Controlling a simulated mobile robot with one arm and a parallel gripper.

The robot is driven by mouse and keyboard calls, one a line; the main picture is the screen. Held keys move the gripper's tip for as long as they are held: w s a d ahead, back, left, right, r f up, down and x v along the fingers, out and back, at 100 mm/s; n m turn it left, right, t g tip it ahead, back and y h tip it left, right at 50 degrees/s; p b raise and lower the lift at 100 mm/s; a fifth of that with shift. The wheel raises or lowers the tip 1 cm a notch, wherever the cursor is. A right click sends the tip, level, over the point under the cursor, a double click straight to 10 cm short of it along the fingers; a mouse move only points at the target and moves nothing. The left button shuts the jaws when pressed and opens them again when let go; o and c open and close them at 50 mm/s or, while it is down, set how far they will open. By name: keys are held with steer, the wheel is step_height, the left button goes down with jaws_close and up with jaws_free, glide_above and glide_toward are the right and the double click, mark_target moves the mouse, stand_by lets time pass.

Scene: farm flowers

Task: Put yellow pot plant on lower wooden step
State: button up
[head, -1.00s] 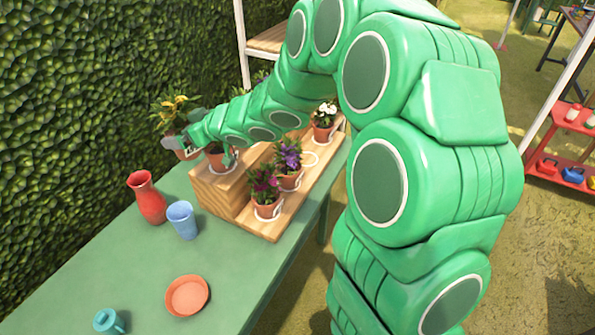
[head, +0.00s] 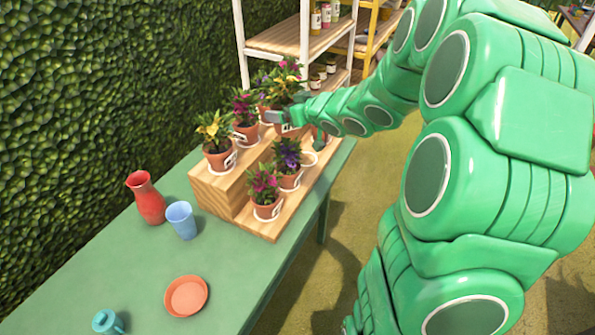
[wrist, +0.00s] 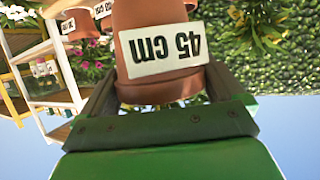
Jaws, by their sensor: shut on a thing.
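My gripper (head: 278,118) is shut on a terracotta pot plant with yellow-orange flowers (head: 283,84). I hold it above the far part of the wooden steps. In the wrist view its pot (wrist: 160,85) sits between the jaws, upside down in the picture, with a white "45 cm" label. The lower wooden step (head: 289,214) runs along the right side. It carries a pink-flowered pot (head: 266,207) and a purple-flowered pot (head: 290,180). An empty white ring (head: 309,159) shows beyond them. My arm hides part of the step's far end.
The upper step (head: 216,190) holds another yellow-flowered pot (head: 218,157) and a magenta-flowered pot (head: 246,131). A red vase (head: 148,200), blue cup (head: 181,220) and terracotta saucer (head: 187,296) stand on the green table (head: 130,265). Shelves (head: 280,40) rise behind.

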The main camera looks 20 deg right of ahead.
steer(key=s+d+m+h, duration=0.1)
steer(key=s+d, duration=0.1)
steer(key=d, duration=0.6)
step_height(320, 180, down, 11)
steer(key=shift+t, duration=0.4)
steer(key=shift+w+d+f, duration=0.4)
steer(key=shift+w+f, duration=1.75)
steer(key=shift+w, duration=0.2)
steer(key=shift+w+d+f, duration=0.45)
steer(key=shift+w+f, duration=1.7)
steer(key=shift+w, duration=0.2)
steer(key=shift+w+d+f, duration=0.4)
steer(key=shift+w+f, duration=1.75)
steer(key=shift+w, duration=0.2)
steer(key=shift+f, duration=0.1)
steer(key=o, duration=1)
